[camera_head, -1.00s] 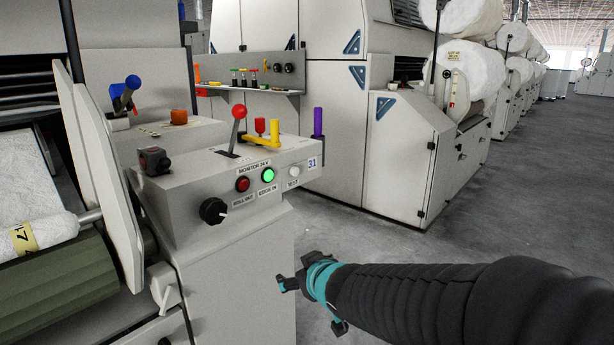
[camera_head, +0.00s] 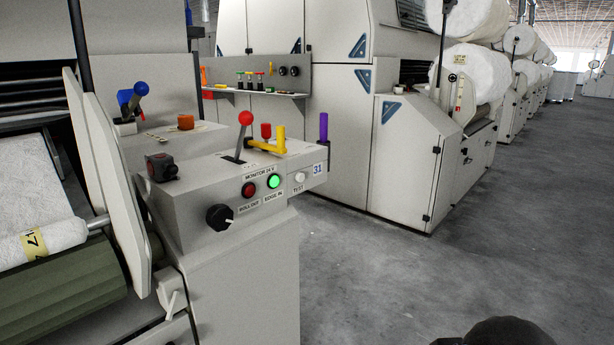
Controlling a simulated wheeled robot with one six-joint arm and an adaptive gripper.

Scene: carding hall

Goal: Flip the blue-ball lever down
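The blue-ball lever (camera_head: 141,89) is at the left, on the rear part of the grey machine housing. Its blue ball is at the upper end of a dark shaft that tilts up to the right from a small light base. A second blue piece (camera_head: 125,98) sits right beside the shaft; I cannot tell its exact shape. My gripper is out of view. Only a dark rounded part, likely of my arm, shows at the bottom edge right of centre, far from the lever.
Open floor (camera_head: 450,250) lies to the right.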

